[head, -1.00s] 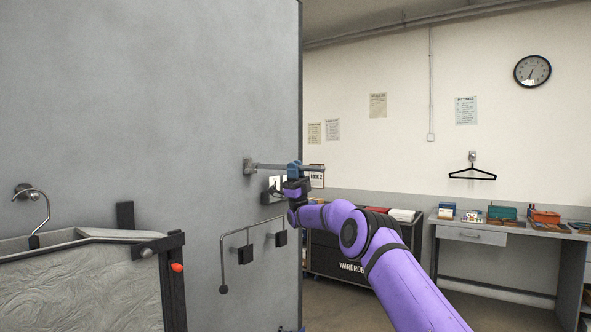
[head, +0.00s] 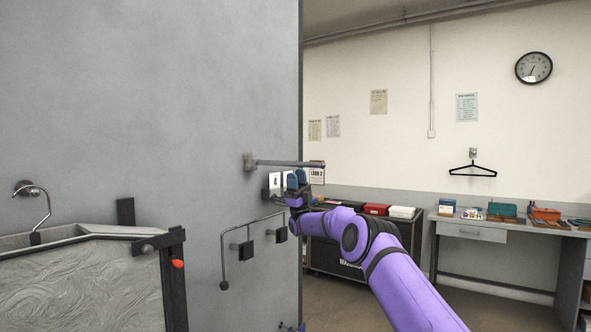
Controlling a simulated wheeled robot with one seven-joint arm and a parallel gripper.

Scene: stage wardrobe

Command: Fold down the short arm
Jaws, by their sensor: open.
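A short grey metal arm (head: 275,163) sticks out level from a bracket on the grey panel, near the panel's right edge. It is the likeliest short arm. My gripper (head: 297,179), with blue fingertips, is just below the arm's outer half, fingers pointing up. It is open and appears empty. A small gap seems to separate the fingertips from the arm, though depth is hard to judge. My gripper partly covers white plates on the panel behind it.
Below, a bent rod (head: 224,262) with a ball end and black blocks is mounted on the panel. A hook (head: 42,208) and a framed board (head: 85,285) are at left. A dark cart (head: 340,255) and a desk (head: 470,232) stand behind. Floor between them is clear.

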